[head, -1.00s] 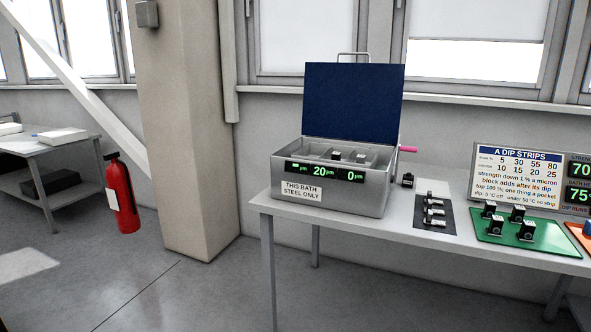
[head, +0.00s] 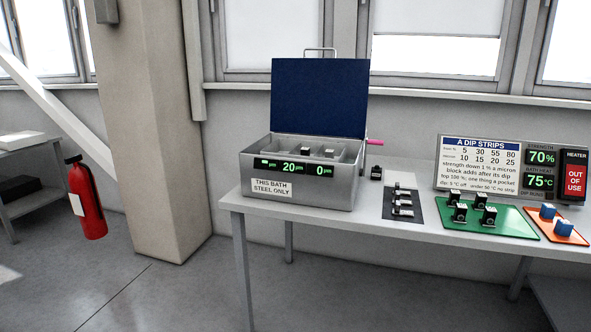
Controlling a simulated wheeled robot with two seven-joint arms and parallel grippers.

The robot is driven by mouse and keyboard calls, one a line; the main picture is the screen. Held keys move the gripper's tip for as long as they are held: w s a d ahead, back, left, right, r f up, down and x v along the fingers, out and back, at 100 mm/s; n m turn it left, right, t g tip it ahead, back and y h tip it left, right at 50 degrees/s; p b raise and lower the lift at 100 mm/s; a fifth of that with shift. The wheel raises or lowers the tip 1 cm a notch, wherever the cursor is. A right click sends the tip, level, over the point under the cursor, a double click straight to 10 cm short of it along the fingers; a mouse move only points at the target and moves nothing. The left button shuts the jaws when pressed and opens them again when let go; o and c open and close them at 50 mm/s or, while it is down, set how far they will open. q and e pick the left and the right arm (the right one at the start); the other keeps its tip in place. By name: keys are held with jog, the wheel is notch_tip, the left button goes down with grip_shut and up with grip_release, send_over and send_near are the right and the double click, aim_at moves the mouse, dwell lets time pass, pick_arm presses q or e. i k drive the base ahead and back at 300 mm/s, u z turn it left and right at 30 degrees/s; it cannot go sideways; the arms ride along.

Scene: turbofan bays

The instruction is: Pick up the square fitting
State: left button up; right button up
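Several small black-and-silver fittings are on the table. Several silver-and-black fittings (head: 402,203) lie in a row on a black-and-white mat (head: 391,213). Several more dark fittings with pale labels (head: 486,216) stand on a green mat (head: 510,226). A few small pieces (head: 330,152) also show inside the open bath. The parts are too small for me to tell which is the square fitting. Neither of my grippers is in view.
The bath (head: 275,170) has a raised blue lid (head: 318,97) and a pink-handled lever (head: 374,142). A sign board (head: 485,165) stands at the back, beside a red "out of use" heater panel (head: 575,177). Blue blocks (head: 563,227) sit on an orange mat (head: 541,226). Bare table (head: 350,216) shows in front.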

aim_at(329, 153)
jog(key=u, duration=0.35)
jog(key=i, duration=1.1)
jog(key=z, duration=0.3)
